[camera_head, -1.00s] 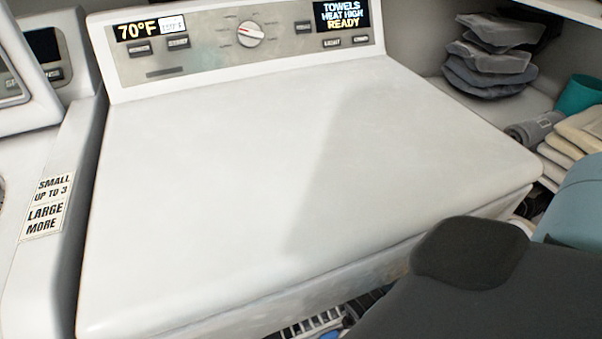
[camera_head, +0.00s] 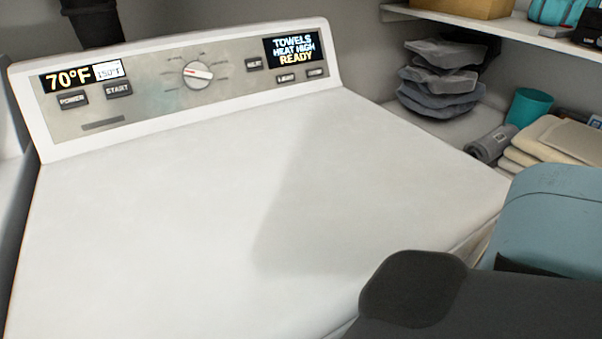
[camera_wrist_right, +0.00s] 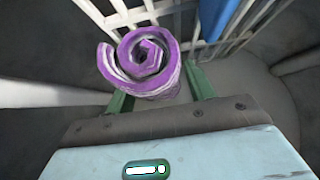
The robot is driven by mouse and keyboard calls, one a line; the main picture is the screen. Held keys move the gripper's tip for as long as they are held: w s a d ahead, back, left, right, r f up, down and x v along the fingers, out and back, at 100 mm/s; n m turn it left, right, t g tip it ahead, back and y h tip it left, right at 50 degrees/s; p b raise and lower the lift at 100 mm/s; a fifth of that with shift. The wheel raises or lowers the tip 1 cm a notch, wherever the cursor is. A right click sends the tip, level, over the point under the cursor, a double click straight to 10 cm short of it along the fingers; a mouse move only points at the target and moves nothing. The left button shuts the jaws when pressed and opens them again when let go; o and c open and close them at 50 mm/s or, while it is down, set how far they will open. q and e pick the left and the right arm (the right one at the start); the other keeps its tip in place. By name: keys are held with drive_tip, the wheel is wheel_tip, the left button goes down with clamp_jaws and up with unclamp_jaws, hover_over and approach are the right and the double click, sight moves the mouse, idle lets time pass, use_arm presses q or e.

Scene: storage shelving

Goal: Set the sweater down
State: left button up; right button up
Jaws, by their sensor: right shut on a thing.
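The sweater (camera_wrist_right: 169,48) shows in the right wrist view as a rolled purple bundle with white edges, its spiral end facing the camera. My right gripper (camera_wrist_right: 158,84) is shut on it, with a green finger on either side. The hidden part of the roll lies behind its spiral end. In the head view neither the sweater nor the right gripper's fingers can be seen; only my right arm shows at the lower right. My left gripper is in neither view.
A white machine with a broad bare top (camera_head: 180,220) fills the head view. To its right, shelves hold grey folded cloths (camera_head: 440,80), a teal cup (camera_head: 529,107), a grey roll (camera_head: 490,145) and beige towels (camera_head: 550,140). White wire bars (camera_wrist_right: 135,14) stand near the sweater.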

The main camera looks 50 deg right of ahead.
drive_tip(key=shift+w+f, duration=0.1)
drive_tip(key=shift+f, duration=0.3)
wheel_tip(320, 180, down, 3)
drive_tip(key=shift+f+b, duration=0.1)
drive_tip(key=shift+b, duration=0.65)
drive_tip(key=shift+f, duration=0.1)
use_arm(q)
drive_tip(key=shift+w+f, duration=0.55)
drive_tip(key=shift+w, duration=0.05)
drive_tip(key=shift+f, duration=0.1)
use_arm(e)
drive_tip(key=shift+f, duration=0.1)
drive_tip(key=o, duration=0.9)
